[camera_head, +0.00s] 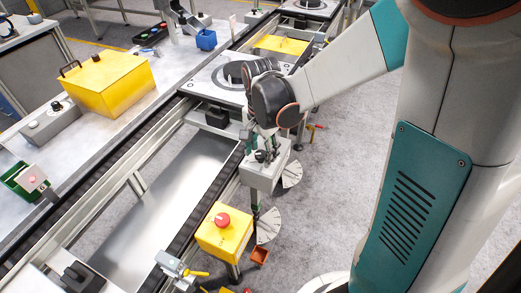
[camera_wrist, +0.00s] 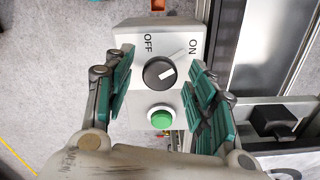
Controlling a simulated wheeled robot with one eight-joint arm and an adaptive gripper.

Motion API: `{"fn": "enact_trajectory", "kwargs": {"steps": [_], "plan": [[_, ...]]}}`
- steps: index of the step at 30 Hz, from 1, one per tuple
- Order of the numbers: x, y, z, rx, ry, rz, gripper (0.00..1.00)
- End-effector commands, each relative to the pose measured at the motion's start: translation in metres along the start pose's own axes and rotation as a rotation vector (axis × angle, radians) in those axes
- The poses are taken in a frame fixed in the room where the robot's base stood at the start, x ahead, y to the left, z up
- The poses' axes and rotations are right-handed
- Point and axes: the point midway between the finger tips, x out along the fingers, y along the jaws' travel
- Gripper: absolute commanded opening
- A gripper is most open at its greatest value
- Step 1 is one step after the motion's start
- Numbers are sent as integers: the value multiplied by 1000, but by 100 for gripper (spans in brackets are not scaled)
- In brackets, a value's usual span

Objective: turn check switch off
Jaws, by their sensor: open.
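The check switch is a black rotary knob (camera_wrist: 159,73) on a light grey box (camera_wrist: 185,40) marked OFF at upper left and ON at upper right. The white mark on the knob points up and right, toward ON. A green push button (camera_wrist: 160,117) sits below the knob. My gripper (camera_wrist: 163,74) is open, with a teal finger on each side of the knob and visible gaps to it. In the head view, my gripper (camera_head: 259,142) is over the grey box (camera_head: 264,176) and partly hides its top. Contact cannot be judged there.
A yellow box with a red button (camera_head: 223,220) stands nearer along the rail. The conveyor frame (camera_head: 195,205) runs along the left of the switch box, with a pallet fixture (camera_head: 205,78) behind. A yellow case (camera_head: 120,85) sits on the bench. Grey floor is open to the right.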

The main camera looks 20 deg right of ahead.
Motion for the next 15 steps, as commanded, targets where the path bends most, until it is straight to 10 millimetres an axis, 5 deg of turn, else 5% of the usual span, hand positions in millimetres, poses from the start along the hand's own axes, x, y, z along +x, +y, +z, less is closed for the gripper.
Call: {"fn": "enact_trajectory", "kwargs": {"steps": [2, 8, 15], "plan": [[0, 0, 0, 0, 0, 0, 51], [0, 0, 0, 0, 0, 0, 8], [0, 0, 0, -5, 0, 0, 6]]}}
